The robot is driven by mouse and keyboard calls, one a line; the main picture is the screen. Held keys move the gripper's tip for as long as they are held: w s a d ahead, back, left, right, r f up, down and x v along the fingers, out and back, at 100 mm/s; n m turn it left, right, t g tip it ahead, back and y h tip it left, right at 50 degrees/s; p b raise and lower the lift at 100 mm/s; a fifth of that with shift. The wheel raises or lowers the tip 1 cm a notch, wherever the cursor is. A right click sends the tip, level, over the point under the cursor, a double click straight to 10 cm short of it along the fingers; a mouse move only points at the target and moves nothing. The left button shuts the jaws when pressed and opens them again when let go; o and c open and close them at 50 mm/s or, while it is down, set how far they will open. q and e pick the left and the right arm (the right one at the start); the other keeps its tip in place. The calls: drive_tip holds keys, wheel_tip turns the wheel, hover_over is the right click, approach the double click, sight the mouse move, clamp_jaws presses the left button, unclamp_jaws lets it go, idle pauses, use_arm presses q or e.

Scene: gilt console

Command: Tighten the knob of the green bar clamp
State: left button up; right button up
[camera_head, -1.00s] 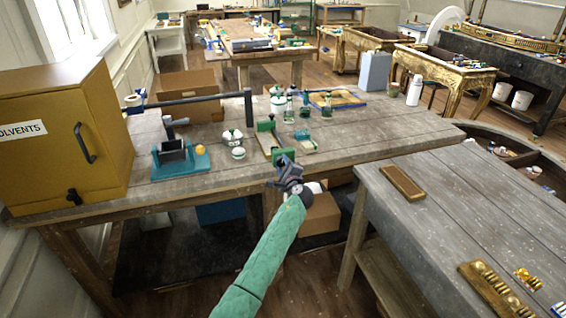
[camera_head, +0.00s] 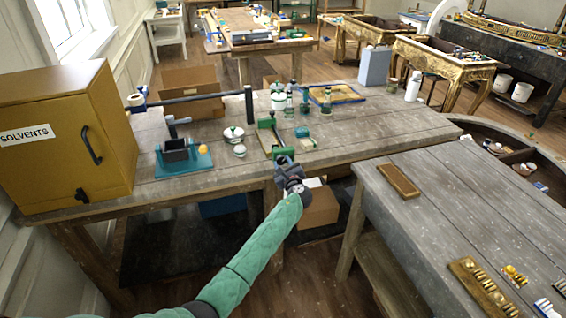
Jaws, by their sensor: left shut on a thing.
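The green bar clamp (camera_head: 266,124) lies near the front edge of the grey wooden workbench (camera_head: 375,137). Its other green end (camera_head: 284,154) points toward me at the bench edge. A light wooden strip lies beside its dark bar. My left gripper (camera_head: 286,165), on the green-sleeved arm, is at this near end and shut on the clamp's knob. The gripper hides the knob, so I cannot see how it is turned. My right gripper is not in view.
A yellow solvents cabinet (camera_head: 55,140) stands on the bench at the left. A teal vise-like tool (camera_head: 185,162) and white lidded pots (camera_head: 234,134) are left of the clamp. Green bottles stand behind it. A second grey bench (camera_head: 450,200) is close on the right.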

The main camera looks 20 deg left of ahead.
use_arm(q)
drive_tip(key=shift+s+d+f, duration=0.1)
drive_tip(key=shift+f, duration=0.2)
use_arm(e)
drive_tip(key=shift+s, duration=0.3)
use_arm(q)
drive_tip(key=o, duration=0.9)
drive_tip(key=shift+o, duration=0.5)
drive_tip(key=shift+r, duration=0.2)
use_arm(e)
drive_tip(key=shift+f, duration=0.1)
use_arm(q)
drive_tip(key=shift+s+d+f, duration=0.1)
drive_tip(key=shift+s+d, duration=0.1)
drive_tip(key=shift+s, duration=0.05)
drive_tip(key=b+v, duration=0.3)
drive_tip(key=v, duration=0.4)
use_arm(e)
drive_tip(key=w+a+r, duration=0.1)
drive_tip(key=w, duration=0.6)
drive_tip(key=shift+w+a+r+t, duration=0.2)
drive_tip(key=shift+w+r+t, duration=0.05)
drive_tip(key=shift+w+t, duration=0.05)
